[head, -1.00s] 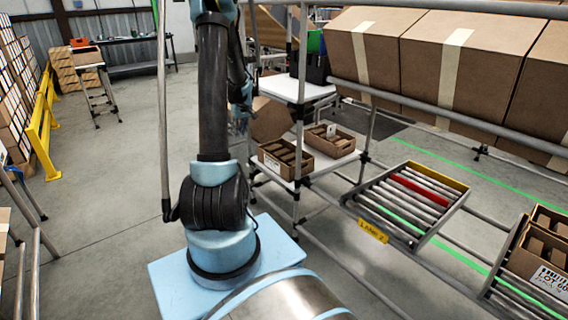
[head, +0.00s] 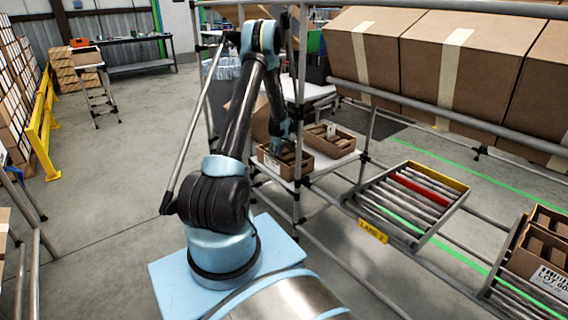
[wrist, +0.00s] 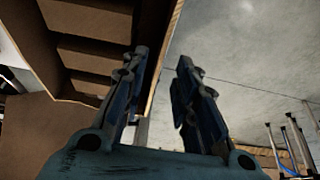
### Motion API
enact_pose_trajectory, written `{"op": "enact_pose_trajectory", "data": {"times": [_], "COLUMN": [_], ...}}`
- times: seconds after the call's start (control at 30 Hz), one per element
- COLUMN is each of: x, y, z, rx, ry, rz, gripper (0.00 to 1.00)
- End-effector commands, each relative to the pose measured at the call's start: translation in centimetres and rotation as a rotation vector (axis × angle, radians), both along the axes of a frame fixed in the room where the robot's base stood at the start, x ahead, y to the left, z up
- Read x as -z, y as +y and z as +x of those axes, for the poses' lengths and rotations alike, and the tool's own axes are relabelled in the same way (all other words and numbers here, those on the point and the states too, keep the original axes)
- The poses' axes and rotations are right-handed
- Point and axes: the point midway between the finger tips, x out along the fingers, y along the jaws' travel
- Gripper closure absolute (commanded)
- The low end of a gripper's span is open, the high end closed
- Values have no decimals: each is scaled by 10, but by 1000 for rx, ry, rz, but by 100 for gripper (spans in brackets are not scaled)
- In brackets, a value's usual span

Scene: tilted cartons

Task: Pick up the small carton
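Two small open cartons with dividers stand on the white shelf in the head view: a left one (head: 272,167) with a white label and a right one (head: 342,148). My gripper (head: 280,146) is at the left carton, reaching down over its back part. In the wrist view my gripper (wrist: 163,62) is open, its two dark fingers apart. A divided brown carton (wrist: 85,50) fills the upper left there, and its edge runs up between the fingers in the picture. I cannot tell whether the fingers touch it. Nothing is held.
A metal post (head: 299,110) of the rack stands close to my gripper. A tilted carton (head: 262,122) is behind. Large taped cartons (head: 440,65) sit at upper right above a rail. A roller lane (head: 405,205) and another divided carton (head: 540,262) are at right.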

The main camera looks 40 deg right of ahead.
Motion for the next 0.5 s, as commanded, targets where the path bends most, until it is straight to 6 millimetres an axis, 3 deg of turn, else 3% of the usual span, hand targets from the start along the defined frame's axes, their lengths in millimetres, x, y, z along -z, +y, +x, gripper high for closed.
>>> {"op": "enact_pose_trajectory", "data": {"times": [0.5], "x": [36], "y": [7], "z": [19], "rx": [-7], "ry": [0], "rz": [-1], "gripper": [72]}}
